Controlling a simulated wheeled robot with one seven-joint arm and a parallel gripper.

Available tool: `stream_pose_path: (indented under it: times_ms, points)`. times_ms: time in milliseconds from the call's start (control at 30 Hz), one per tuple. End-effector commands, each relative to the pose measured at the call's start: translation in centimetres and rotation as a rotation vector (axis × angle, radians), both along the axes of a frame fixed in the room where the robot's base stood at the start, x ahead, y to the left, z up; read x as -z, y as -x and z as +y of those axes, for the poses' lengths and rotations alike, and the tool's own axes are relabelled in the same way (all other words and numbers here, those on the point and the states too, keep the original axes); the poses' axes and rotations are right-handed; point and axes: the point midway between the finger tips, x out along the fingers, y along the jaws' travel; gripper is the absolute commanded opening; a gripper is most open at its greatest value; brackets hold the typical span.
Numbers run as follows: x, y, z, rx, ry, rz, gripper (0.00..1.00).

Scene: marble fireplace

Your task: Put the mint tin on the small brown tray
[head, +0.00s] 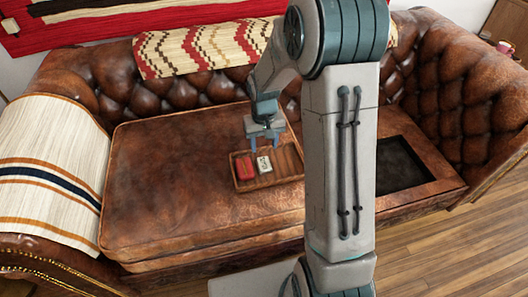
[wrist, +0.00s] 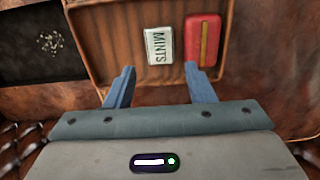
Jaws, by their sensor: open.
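The white mint tin (head: 264,164), marked MINTS, lies in the small brown tray (head: 289,160) on the leather seat. In the wrist view the mint tin (wrist: 159,47) rests on the slatted floor of the tray (wrist: 108,45), near its middle, with a red box close beside it. My gripper (head: 265,148) is above the tray's far side, fingers pointing down. In the wrist view the fingers of my gripper (wrist: 160,72) are apart, with nothing between them, and the mint tin is just beyond their tips.
The red box (head: 244,167) with a tan stripe is also in the tray, and it shows in the wrist view (wrist: 203,42). A dark square recess (head: 402,163) is at the sofa's right. A striped throw (head: 50,165) covers the left arm. The seat left of the tray is clear.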

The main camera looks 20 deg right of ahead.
Motion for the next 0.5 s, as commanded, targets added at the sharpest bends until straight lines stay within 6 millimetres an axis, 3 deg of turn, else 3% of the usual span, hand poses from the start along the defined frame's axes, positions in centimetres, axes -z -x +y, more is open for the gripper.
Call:
stream_pose_path:
  times_ms: [100, 300, 500]
  points:
    - [-2.0, -0.1, 0.0, 0.0, 0.0, -0.003, 0.49]
    - [-3.7, 0.3, 0.0, -0.002, 0.002, -0.005, 0.49]
    - [-7.6, 3.7, -0.2, -0.001, 0.016, -0.038, 0.49]
